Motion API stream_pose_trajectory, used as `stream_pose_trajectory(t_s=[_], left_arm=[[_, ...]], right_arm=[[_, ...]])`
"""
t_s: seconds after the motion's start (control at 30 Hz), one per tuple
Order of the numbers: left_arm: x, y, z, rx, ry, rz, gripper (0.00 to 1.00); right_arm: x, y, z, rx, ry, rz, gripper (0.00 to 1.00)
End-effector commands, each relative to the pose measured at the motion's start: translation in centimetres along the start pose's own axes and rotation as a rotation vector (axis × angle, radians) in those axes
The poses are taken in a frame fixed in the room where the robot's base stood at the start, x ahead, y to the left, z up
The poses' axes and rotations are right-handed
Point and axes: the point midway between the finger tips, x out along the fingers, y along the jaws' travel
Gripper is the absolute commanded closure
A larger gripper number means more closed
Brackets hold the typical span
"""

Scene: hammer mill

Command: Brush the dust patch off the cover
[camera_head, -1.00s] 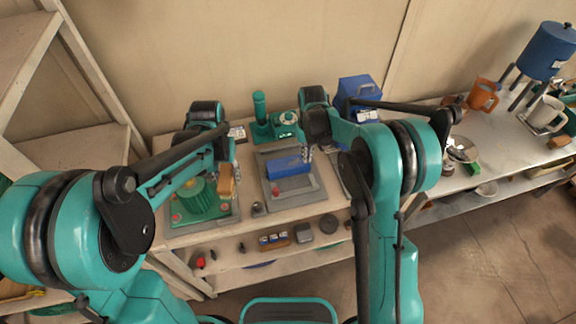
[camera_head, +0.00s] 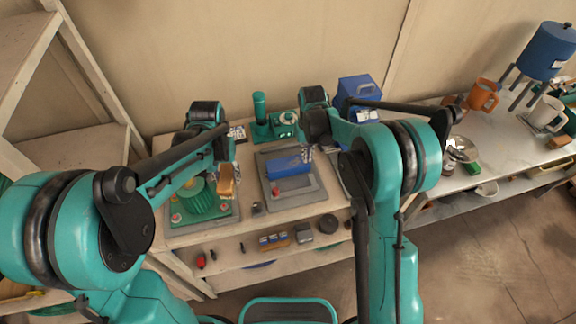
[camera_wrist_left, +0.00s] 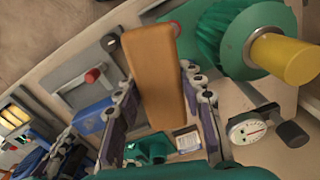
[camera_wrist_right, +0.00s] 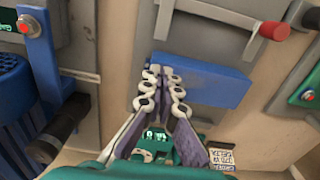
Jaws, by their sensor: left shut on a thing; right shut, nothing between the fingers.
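The brush shows as an orange-brown wooden block (camera_wrist_left: 155,75) between the fingers of my left gripper (camera_wrist_left: 155,88) in the left wrist view. In the head view the brush (camera_head: 226,180) hangs beside the green round machine (camera_head: 194,197). My right gripper (camera_wrist_right: 163,72) is shut and empty, its tips at the near edge of a blue block (camera_wrist_right: 210,82). In the head view this blue block (camera_head: 287,167) sits on a grey panel (camera_head: 313,197), which may be the cover. I cannot make out a dust patch. The bristles are not clearly visible.
The grey panel has a red-knobbed lever (camera_wrist_right: 270,30). A green stand (camera_head: 260,108) and a blue box (camera_head: 357,92) are at the back of the bench. Small parts lie on the shelf below (camera_head: 225,262).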

Motion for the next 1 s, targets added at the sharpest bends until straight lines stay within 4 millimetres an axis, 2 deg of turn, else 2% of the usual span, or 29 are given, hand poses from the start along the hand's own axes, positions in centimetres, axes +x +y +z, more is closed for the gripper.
stream_pose_trajectory(t_s=[0.67,0.87,1.0], left_arm=[[1.1,0.0,0.0,0.0,0.0,0.0,0.85],[0.7,0.0,0.0,0.0,0.0,0.0,0.85],[-0.1,0.0,0.0,0.0,0.0,0.0,0.85]], right_arm=[[1.4,0.0,0.0,0.0,0.0,0.0,1.0],[0.7,0.0,0.0,0.0,0.0,0.0,1.0],[-0.4,0.0,0.0,0.0,0.0,0.0,1.0]])
